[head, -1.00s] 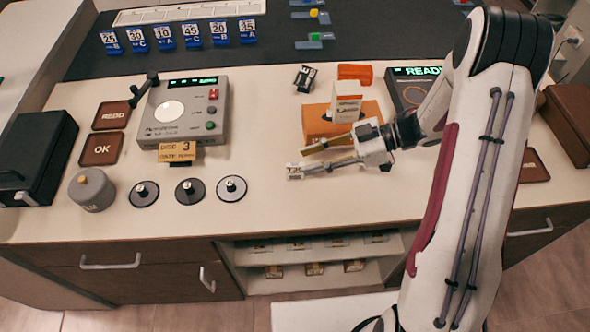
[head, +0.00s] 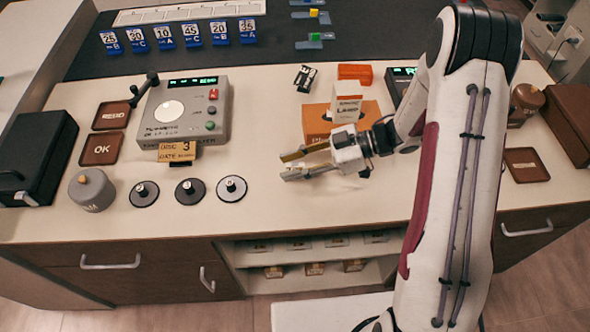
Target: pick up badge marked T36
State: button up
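My gripper (head: 287,166) is low over the counter, pointing left, in front of the orange box. Its two fingers are apart, with a visible gap between the tips. A small pale patch shows at the nearer fingertip. I cannot tell whether it is a badge or part of the finger. I cannot read T36 on anything now. A small black-and-white item (head: 304,77) lies behind the orange box; its marking is unreadable.
An orange box (head: 315,123) with a white lamp carton (head: 346,108) stands just behind my gripper. A grey machine (head: 184,110), several black discs (head: 231,188) and a grey canister (head: 92,190) are to the left. The counter's front right is clear.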

aim_at(293, 164)
dwell(0.3)
grip_shut()
jog(key=shift+r, duration=0.2)
jog(key=shift+r, duration=4.8)
